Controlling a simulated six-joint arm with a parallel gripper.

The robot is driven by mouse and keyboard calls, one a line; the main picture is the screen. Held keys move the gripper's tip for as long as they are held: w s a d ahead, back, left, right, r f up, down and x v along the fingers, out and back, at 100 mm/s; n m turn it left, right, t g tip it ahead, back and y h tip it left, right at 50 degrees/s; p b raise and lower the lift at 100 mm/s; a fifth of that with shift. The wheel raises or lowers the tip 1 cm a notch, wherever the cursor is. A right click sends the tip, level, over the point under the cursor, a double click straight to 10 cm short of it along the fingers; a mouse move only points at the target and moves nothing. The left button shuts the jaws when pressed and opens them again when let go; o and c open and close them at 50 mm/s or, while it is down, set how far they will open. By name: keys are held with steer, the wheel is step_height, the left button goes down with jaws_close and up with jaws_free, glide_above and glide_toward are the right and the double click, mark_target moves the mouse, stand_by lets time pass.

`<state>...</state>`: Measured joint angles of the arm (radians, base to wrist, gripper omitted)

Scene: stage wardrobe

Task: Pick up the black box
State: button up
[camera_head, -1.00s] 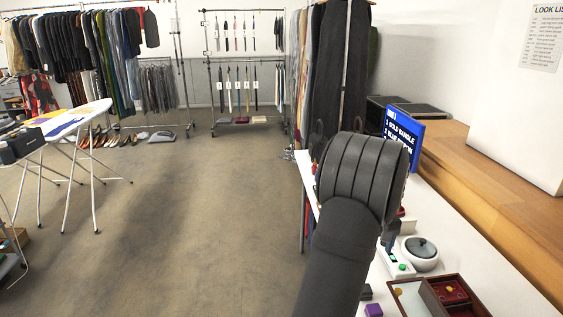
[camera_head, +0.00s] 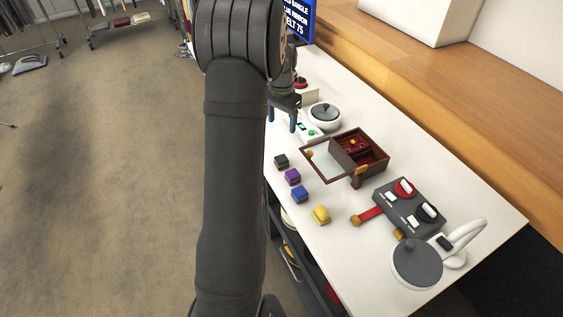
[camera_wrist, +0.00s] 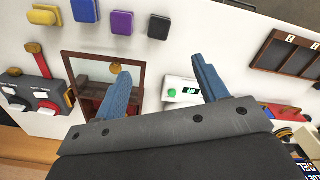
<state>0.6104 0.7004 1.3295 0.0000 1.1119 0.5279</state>
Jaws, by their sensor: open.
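The black box (camera_head: 281,161) is a small dark cube on the white table, at the far end of a row of small boxes near the table's left edge. In the wrist view the black box (camera_wrist: 158,27) lies at the top, beyond and between my fingertips. My gripper (camera_head: 284,122) is open and empty, with blue fingers, above the table and farther back than the box. In the wrist view my gripper (camera_wrist: 160,85) shows both fingers wide apart, touching nothing.
Beside the black box are a purple box (camera_head: 292,177), a blue box (camera_head: 300,194) and a yellow box (camera_head: 321,214). An open wooden jewellery box (camera_head: 372,145) stands to the right. A grey control panel (camera_head: 409,206) and a white round pot (camera_head: 324,116) are also on the table.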

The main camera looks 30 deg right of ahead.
steer(key=m, duration=0.5)
glide_toward(282, 158)
steer(key=shift+m, duration=0.3)
step_height(282, 158, down, 5)
steer(key=shift+w+d+f, duration=0.1)
steer(key=shift+w+f, duration=0.05)
steer(key=shift+f, duration=2.6)
steer(key=c, duration=1.1)
steer(key=shift+o, duration=0.2)
